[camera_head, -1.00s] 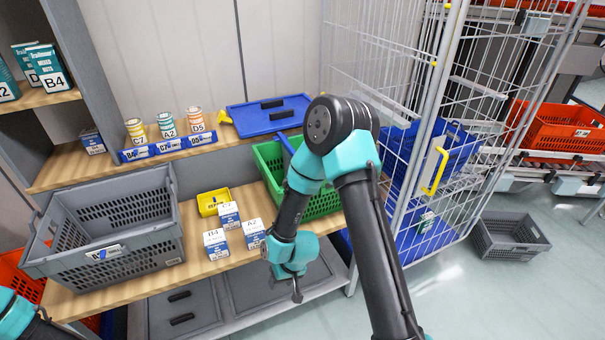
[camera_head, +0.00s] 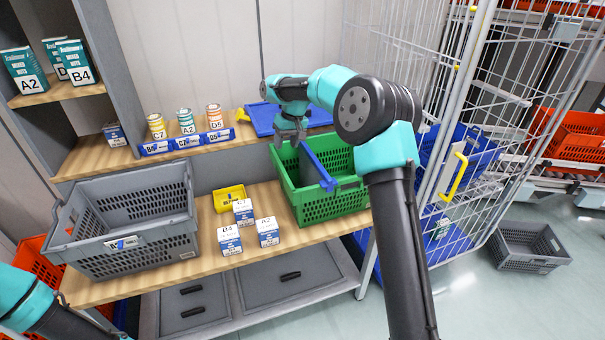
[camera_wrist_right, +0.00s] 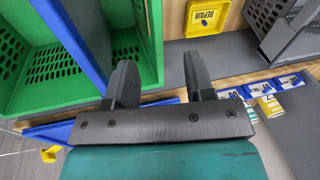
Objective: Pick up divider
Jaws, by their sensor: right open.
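The blue divider (camera_head: 317,167) stands as a thin upright panel in the green crate (camera_head: 351,196), its near end reaching over the front rim. In the right wrist view the divider (camera_wrist_right: 68,38) runs slantwise to the left of both fingers. My right gripper (camera_head: 291,141) is open and empty above the left back part of the crate, left of the divider. In the right wrist view the gap between its fingers (camera_wrist_right: 159,78) holds nothing. Only part of my left arm shows at the lower left; its gripper is out of view.
A gray crate (camera_head: 128,259) stands left on the wooden shelf. A blue lid (camera_head: 262,119) and cans (camera_head: 186,122) are on the upper ledge. A wire cage (camera_head: 455,110) stands at right.

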